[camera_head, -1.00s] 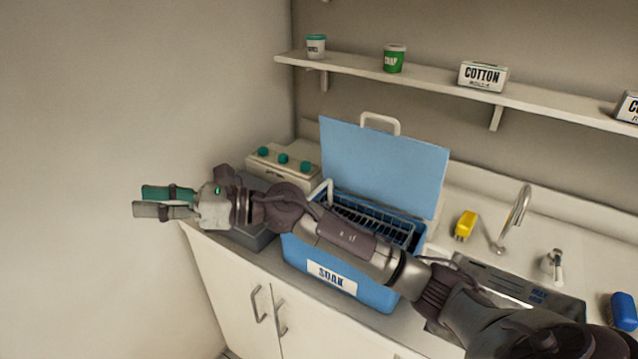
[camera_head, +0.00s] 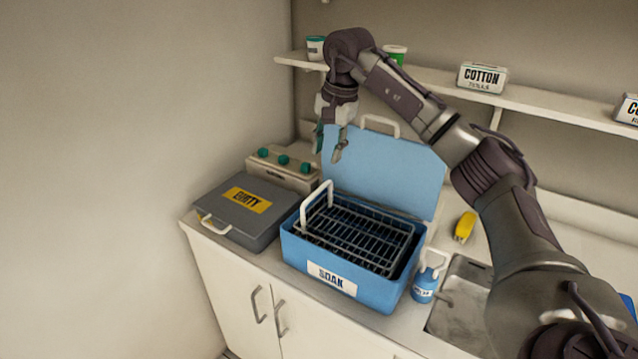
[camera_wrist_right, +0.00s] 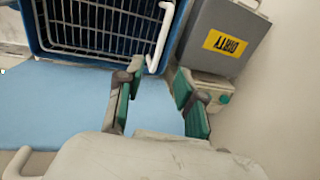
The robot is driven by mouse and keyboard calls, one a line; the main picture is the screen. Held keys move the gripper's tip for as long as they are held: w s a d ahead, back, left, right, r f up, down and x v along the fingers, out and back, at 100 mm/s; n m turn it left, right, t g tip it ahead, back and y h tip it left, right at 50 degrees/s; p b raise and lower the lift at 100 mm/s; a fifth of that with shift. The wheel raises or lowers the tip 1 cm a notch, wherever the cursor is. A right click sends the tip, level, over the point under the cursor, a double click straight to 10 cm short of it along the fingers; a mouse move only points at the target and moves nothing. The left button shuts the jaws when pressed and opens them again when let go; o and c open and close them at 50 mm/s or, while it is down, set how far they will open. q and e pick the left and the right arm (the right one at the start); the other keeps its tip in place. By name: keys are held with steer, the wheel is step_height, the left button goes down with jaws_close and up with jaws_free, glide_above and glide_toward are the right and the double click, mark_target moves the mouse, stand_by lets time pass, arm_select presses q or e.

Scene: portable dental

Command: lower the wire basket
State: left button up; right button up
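The dark wire basket (camera_head: 358,238) sits at the top of the blue SOAK tub (camera_head: 290,248), its rack near the rim. Its white handle (camera_head: 317,205) stands up at the left end. The tub's blue lid (camera_head: 390,170) is open, leaning back. My right gripper (camera_head: 329,152) hangs above the basket's left end, in front of the lid, pointing down, clear of the handle. In the right wrist view its fingers (camera_wrist_right: 156,95) are spread with nothing between them, and the basket (camera_wrist_right: 100,25) and white handle (camera_wrist_right: 160,38) lie beyond them. My left gripper is not in view.
A grey DIRTY case (camera_head: 240,208) stands left of the tub, with a white box with green knobs (camera_head: 284,165) behind it. A small blue bottle (camera_head: 425,285), a sink (camera_head: 462,300) and a yellow object (camera_head: 465,226) are to the right. The shelf (camera_head: 440,88) runs above.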

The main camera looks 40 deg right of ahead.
mark_target(318, 190)
steer(key=f, duration=0.3)
steer(key=w+f+p, duration=0.1)
steer(key=f, duration=0.3)
steer(key=w+f+p, duration=0.1)
steer(key=f, duration=0.2)
steer(key=shift+a+f, duration=0.3)
steer(key=shift+a, duration=0.1)
jaws_close()
